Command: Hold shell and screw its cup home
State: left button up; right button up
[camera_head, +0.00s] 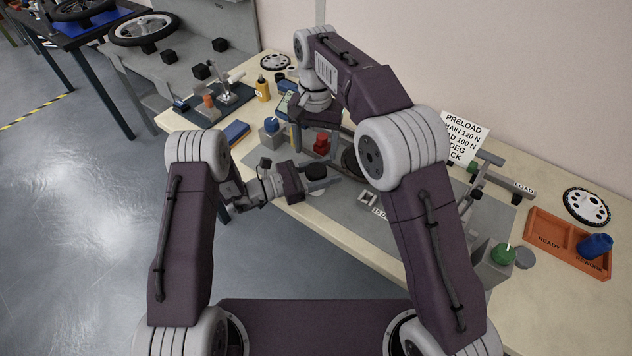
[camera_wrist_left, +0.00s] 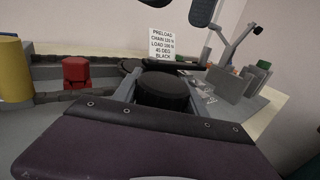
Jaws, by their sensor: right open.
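My left gripper (camera_head: 318,178) is at the front edge of the bench, its fingers on both sides of a black round piece (camera_head: 316,171). In the left wrist view that black cylinder (camera_wrist_left: 162,92) sits between the two grey fingers, apparently clamped; I cannot tell if it is the shell. My right gripper (camera_head: 316,130) is open, reaching down over the bench beyond the left one. A red cup-like piece (camera_head: 321,145) is just below it; it also shows in the left wrist view (camera_wrist_left: 75,72). I cannot tell whether the right fingers surround it.
A yellow bottle (camera_head: 262,89) and a chainring (camera_head: 275,62) are at the back left. A preload sign (camera_head: 463,137) stands behind my right arm. A green knob (camera_head: 503,254) and an orange tray (camera_head: 545,228) are at right. Bench parts lie close around the grippers.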

pick_arm(q)
grip_shut()
pick_arm(e)
jog(key=shift+c, duration=1)
jog(key=n, duration=0.6)
jog(key=shift+n, duration=0.3)
jog(key=n, duration=3.3)
jog(key=shift+n, duration=0.4)
